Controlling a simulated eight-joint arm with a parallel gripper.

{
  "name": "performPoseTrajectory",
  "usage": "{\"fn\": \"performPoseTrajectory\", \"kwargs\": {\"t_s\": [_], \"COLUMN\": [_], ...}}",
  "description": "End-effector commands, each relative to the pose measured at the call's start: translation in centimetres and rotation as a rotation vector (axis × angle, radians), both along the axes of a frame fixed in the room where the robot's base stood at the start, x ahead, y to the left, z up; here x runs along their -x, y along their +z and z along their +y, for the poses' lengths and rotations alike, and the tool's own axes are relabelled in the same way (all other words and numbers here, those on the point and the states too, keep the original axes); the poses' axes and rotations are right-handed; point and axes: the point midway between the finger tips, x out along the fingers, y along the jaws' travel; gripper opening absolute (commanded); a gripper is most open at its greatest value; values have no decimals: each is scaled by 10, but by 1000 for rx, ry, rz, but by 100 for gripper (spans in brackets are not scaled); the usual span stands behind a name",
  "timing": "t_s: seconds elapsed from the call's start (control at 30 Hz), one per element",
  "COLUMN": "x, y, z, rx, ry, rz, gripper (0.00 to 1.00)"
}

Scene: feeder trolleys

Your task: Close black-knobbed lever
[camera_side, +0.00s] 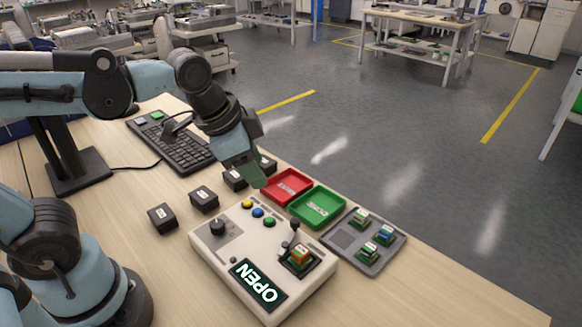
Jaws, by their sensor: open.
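The black-knobbed lever (294,226) stands on the right part of a light grey control box (222,266). It rises at the back of a dark socket that holds a small green and orange block (300,256). The box's display (258,285) reads OPEN. My gripper (258,181) points down behind the box, above and left of the lever and apart from it. It is open; its fingers are seen nearly edge-on and I see nothing between them.
A red tray (269,197) and a green tray (338,209) lie behind the box. A grey tray (340,240) with several small blocks is at the right. Several black cubes (203,199) and a keyboard (184,158) are at the left. The box also carries a black dial and coloured buttons.

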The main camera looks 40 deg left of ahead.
Motion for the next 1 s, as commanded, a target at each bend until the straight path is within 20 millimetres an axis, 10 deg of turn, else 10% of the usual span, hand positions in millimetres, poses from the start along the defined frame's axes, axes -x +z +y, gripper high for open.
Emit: {"fn": "performPoseTrajectory", "kwargs": {"t_s": [0.4, 1.0], "x": [-17, -26], "y": [21, -38], "z": [-67, -69], "rx": [-279, -290], "ry": [-791, -830], "rz": [246, 256], "gripper": [47, 47]}}
